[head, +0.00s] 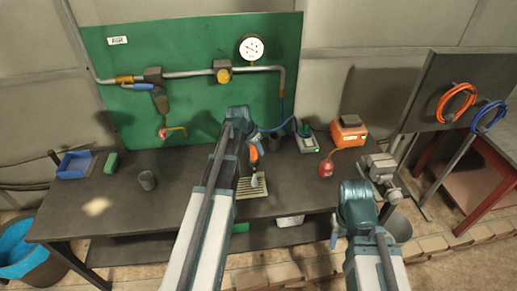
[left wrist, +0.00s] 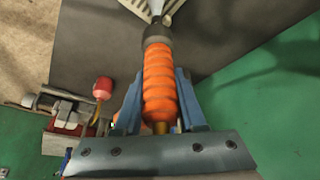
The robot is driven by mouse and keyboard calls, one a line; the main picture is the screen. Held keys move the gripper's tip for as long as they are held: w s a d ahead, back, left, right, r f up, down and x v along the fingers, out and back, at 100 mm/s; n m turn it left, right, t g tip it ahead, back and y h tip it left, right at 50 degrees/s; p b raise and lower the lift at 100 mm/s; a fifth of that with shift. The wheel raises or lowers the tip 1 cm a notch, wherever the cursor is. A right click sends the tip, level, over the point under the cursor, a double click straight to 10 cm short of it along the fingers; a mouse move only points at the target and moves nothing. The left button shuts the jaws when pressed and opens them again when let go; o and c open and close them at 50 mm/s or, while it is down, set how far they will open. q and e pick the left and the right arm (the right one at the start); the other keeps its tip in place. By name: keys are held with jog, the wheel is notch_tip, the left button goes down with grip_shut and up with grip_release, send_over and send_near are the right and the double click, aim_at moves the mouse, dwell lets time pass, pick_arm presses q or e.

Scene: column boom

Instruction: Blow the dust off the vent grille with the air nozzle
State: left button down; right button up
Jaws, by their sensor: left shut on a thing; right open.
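The air nozzle (head: 254,153) has an orange ribbed grip and a grey tip. My left gripper (head: 251,146) is shut on it above the bench, with the tip pointing down. In the left wrist view the orange grip (left wrist: 160,88) lies between the two blue fingers. The slatted, pale vent grille (head: 246,190) lies on the bench just below the nozzle tip. It is partly hidden by my left arm and only its edge shows in the left wrist view (left wrist: 138,8). Dust on it is too small to tell. My right gripper (head: 335,237) is open and empty in front of the bench.
A vise (head: 381,171) sits at the right edge. A pipe and gauge (head: 251,47) hang on the green board behind.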

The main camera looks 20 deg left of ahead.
pick_arm(q)
jog(key=shift+s+a, duration=0.45)
jog(key=shift+a, duration=0.25)
jog(key=shift+s+a, duration=0.4)
jog(key=shift+a, duration=0.4)
jog(key=shift+s+a, duration=0.6)
jog(key=shift+a, duration=0.3)
jog(key=shift+s+a, duration=0.55)
jog(key=shift+a, duration=0.35)
notch_tip(320, 180, up, 6)
jog(key=p, duration=0.6)
dwell(0.3)
dwell(0.4)
